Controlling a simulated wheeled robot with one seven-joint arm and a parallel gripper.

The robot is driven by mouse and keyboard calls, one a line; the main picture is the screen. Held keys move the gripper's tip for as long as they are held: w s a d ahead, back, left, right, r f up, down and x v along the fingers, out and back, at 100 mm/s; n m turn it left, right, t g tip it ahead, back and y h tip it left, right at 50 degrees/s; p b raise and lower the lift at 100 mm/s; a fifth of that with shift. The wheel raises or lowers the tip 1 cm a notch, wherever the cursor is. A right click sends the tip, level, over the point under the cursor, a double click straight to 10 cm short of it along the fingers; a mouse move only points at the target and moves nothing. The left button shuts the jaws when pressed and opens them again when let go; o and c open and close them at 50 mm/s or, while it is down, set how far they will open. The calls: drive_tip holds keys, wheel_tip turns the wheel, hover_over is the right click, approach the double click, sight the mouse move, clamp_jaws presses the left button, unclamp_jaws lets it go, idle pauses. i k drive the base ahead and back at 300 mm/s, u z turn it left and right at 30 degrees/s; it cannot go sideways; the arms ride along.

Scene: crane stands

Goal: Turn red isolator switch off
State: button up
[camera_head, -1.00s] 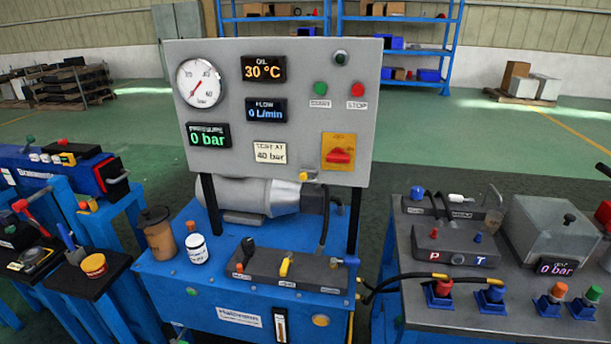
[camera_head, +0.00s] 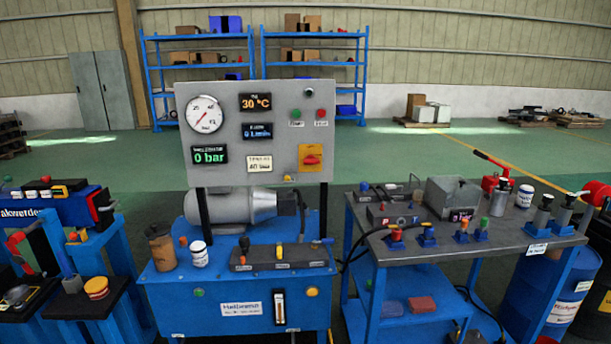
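The red isolator switch (camera_head: 312,159) is a red rotary knob on a yellow plate. It sits at the lower right of the grey control panel (camera_head: 225,165), below the green and red buttons. The knob's handle looks roughly horizontal, but it is small at this distance. The pressure display (camera_head: 209,155) reads 0 bar and the oil display (camera_head: 255,102) reads 30 °C. My gripper and arm are not in view.
The panel stands on a blue power unit (camera_head: 230,312) bearing a brown cup (camera_head: 160,250), a white jar (camera_head: 199,254) and a valve block (camera_head: 278,257). A grey-topped bench (camera_head: 470,241) stands close on the right, a blue stand (camera_head: 95,245) on the left. Green floor lies behind.

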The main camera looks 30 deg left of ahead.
sight(311, 159)
drive_tip(key=u, duration=0.2)
drive_tip(key=k, duration=0.1)
drive_tip(key=u, duration=0.95)
drive_tip(key=i, duration=1)
drive_tip(key=z, duration=0.05)
